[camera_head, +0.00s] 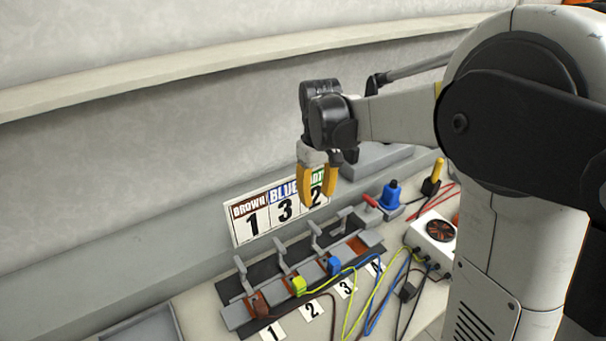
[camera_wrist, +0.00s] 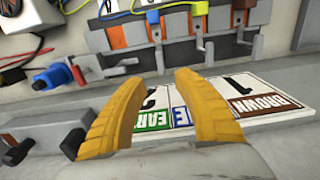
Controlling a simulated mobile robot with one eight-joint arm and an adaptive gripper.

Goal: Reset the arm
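My gripper (camera_head: 317,204) has two yellow fingers pointing down, held in the air in front of the sign board. The fingers (camera_wrist: 167,78) are apart with nothing between them in the wrist view. My arm reaches in from the right. The sign (camera_head: 280,208) reads BROWN 1, BLUE 3 and a green label with 2, partly hidden by my gripper. Below it is the terminal block (camera_head: 236,314) with several lever clamps. A brown plug (camera_head: 260,305) sits by label 1, a yellow-green plug (camera_head: 299,286) by 2 and a blue plug (camera_head: 334,266) by 3.
A blue connector (camera_head: 391,197) with a red handle (camera_head: 370,201) stands to the right of the block. Behind it is a yellow-handled tool (camera_head: 435,174). A white box with a fan (camera_head: 440,231) and loose cables is at the right. The wall and ledge (camera_head: 140,82) are behind.

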